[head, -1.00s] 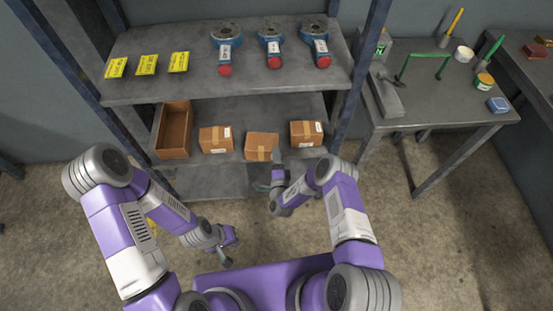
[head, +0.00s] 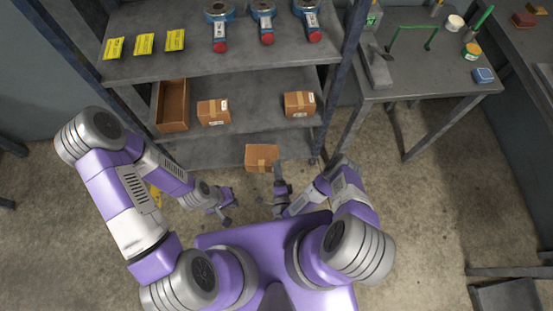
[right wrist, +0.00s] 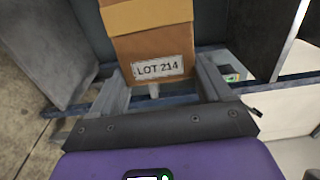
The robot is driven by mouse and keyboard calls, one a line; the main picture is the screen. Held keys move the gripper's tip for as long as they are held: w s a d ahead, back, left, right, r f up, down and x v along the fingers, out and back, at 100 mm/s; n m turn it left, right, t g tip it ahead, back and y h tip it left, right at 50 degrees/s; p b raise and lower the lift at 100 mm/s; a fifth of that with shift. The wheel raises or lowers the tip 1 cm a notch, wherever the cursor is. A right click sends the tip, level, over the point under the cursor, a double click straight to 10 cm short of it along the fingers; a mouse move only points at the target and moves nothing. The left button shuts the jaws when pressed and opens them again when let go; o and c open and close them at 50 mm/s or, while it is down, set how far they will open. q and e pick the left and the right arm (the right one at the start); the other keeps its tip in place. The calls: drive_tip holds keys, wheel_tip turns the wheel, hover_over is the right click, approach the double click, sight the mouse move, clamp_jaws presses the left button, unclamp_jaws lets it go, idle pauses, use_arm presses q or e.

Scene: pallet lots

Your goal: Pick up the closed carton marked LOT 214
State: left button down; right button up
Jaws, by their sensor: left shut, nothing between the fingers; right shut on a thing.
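The brown closed carton (head: 262,157) has a tan tape strip. It is off the middle shelf, held in the air in front of the rack. In the right wrist view its label reads LOT 214 (right wrist: 158,68), and it sits between the two fingers. My right gripper (head: 278,170) is shut on this carton from its right front side. My left gripper (head: 228,207) is shut and empty, low in front of the rack at the left. The other two closed cartons, left (head: 213,112) and right (head: 299,104), stay on the middle shelf; their labels are too small to read.
An open empty box (head: 172,105) stands at the shelf's left end. The upper shelf (head: 185,68) holds yellow cards (head: 144,44) and several blue tools with red ends (head: 266,22). A workbench (head: 425,82) stands to the right. The floor between rack and bench is clear.

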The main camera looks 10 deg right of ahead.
drive_tip(key=shift+s, duration=0.4)
drive_tip(key=shift+g+y+p, duration=0.4)
drive_tip(key=shift+g+p, duration=2.3)
drive_tip(key=shift+g, duration=1.8)
drive_tip(key=shift+g+y+p, duration=0.4)
drive_tip(key=shift+g+p, duration=2.3)
drive_tip(key=shift+g, duration=1.8)
